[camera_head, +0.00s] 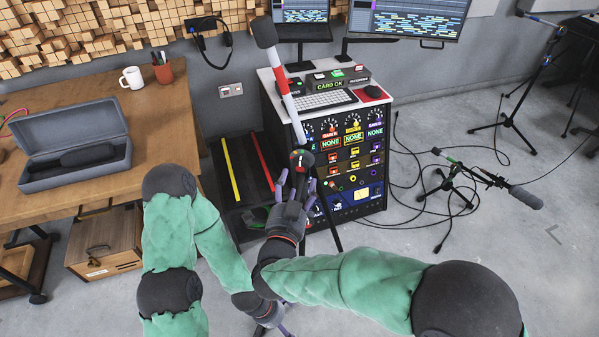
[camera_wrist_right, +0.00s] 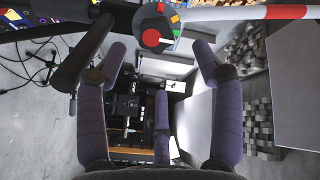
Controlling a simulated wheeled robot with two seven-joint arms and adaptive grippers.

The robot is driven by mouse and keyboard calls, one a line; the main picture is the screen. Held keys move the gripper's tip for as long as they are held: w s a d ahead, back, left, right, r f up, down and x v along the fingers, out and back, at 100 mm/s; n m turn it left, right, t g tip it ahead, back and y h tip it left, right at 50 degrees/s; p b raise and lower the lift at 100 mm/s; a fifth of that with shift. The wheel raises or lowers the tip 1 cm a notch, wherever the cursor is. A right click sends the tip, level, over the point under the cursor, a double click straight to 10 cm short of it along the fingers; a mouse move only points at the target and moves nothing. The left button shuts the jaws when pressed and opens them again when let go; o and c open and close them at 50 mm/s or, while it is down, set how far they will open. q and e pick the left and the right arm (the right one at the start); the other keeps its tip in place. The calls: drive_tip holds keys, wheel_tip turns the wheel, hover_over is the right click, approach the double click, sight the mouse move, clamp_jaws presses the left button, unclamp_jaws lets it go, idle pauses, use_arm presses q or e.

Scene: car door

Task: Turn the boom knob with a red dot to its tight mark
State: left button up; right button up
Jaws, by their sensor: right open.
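The boom knob with a red dot (camera_wrist_right: 152,37) is at the top of the right wrist view. Coloured marks sit around its dark hub. In the head view, the knob's hub (camera_head: 301,160) is at the lower end of the red-and-white boom (camera_head: 289,103). My right gripper (camera_head: 297,184) is just below the hub there. In the right wrist view, its purple fingers (camera_wrist_right: 160,52) are spread, with the knob beyond and between their tips. The fingers look empty; contact cannot be told. My left gripper (camera_head: 272,318) is low in the head view, mostly hidden; its fingers are unclear.
A rack of knobs and screens (camera_head: 350,165) stands right behind the boom stand. A wooden desk (camera_head: 165,105) with a grey case (camera_head: 50,178) is on the left. Another microphone stand (camera_head: 450,180) and loose cables are on the right floor.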

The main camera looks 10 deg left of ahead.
drive_tip(key=s, duration=0.5)
drive_tip(key=shift+a, duration=0.1)
idle(0.4)
